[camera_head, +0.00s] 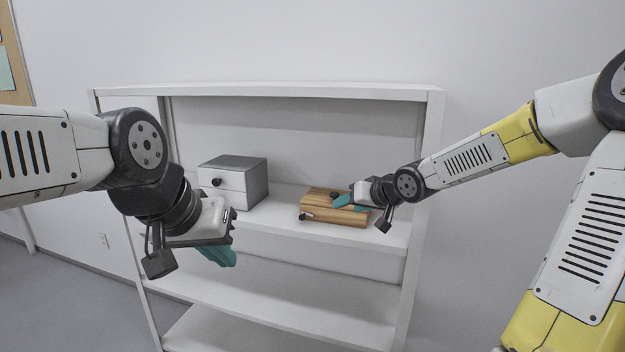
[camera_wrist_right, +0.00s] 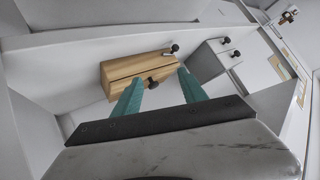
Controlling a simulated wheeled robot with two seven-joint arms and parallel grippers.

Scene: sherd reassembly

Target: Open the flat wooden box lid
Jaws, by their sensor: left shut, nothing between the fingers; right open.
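The flat wooden box (camera_head: 335,219) sits on the upper shelf of the white unit, with a dark knob at its front left and another dark knob on top. Its lid (camera_head: 318,193) looks closed. My right gripper (camera_head: 345,203) is over the right part of the box. In the right wrist view the wooden box (camera_wrist_right: 138,76) lies beyond the open teal fingers (camera_wrist_right: 158,88), with a dark knob between the fingertips; I cannot tell whether they touch it. My left gripper (camera_head: 222,257) is shut and empty, in front of the shelf at the left, fingers pointing down.
A grey and white drawer box (camera_head: 243,182) with a dark knob stands on the same shelf, left of the wooden box. The white shelf unit (camera_head: 290,92) has a top board above and side posts. Its lower shelf (camera_head: 270,298) is empty.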

